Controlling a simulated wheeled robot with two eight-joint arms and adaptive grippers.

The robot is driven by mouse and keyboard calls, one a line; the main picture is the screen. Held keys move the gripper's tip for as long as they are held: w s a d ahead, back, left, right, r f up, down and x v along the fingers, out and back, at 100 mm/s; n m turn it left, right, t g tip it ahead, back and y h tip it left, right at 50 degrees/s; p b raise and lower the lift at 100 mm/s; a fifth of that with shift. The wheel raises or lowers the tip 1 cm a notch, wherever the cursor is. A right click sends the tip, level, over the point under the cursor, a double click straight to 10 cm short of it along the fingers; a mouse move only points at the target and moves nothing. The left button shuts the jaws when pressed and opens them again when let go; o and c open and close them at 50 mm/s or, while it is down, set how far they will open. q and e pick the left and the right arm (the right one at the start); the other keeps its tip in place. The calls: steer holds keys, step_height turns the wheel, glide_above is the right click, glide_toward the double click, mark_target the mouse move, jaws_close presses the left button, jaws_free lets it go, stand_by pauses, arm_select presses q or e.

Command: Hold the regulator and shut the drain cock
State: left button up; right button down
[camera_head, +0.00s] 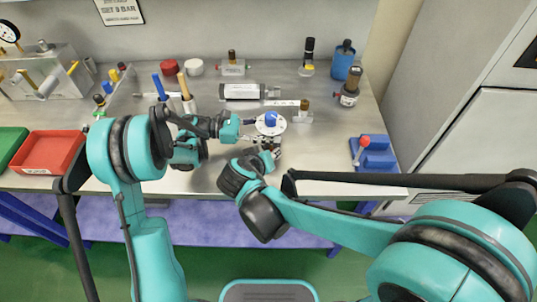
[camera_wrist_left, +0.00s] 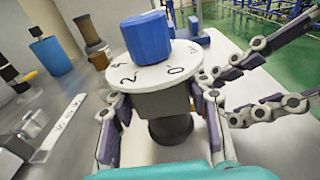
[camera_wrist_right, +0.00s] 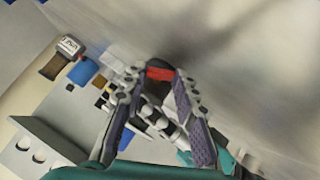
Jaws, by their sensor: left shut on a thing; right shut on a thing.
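The regulator has a blue knob (camera_wrist_left: 147,40), a white numbered dial plate (camera_wrist_left: 170,68), a dark body (camera_wrist_left: 165,103) and a black round lower part. In the head view its blue knob (camera_head: 271,119) stands upright above the bench. My left gripper (camera_wrist_left: 163,108) is shut on the regulator's body, one finger on each side. My right gripper (camera_head: 267,150) is low at its front side. In the right wrist view the red drain cock (camera_wrist_right: 160,74) lies between the right fingertips, which are shut on it. The cock's exact angle is hard to tell.
A silver cylinder (camera_head: 242,91) lies behind. A blue block with a red lever (camera_head: 372,152) sits at right. A red tray (camera_head: 48,152) is at left. Bare bench lies right of the regulator.

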steer(key=shift+d+m+y, duration=0.25)
steer(key=shift+m+y, duration=0.3)
steer(key=shift+y, duration=0.4)
steer(key=shift+d+m+y, duration=0.2)
steer(key=shift+m+y, duration=0.35)
steer(key=shift+y, duration=0.4)
steer(key=c, duration=1.2)
jaws_free()
steer(key=shift+o, duration=0.2)
steer(key=shift+r, duration=0.1)
steer(key=v, duration=1.2)
steer(key=shift+w+r, duration=0.1)
steer(key=shift+w, duration=0.05)
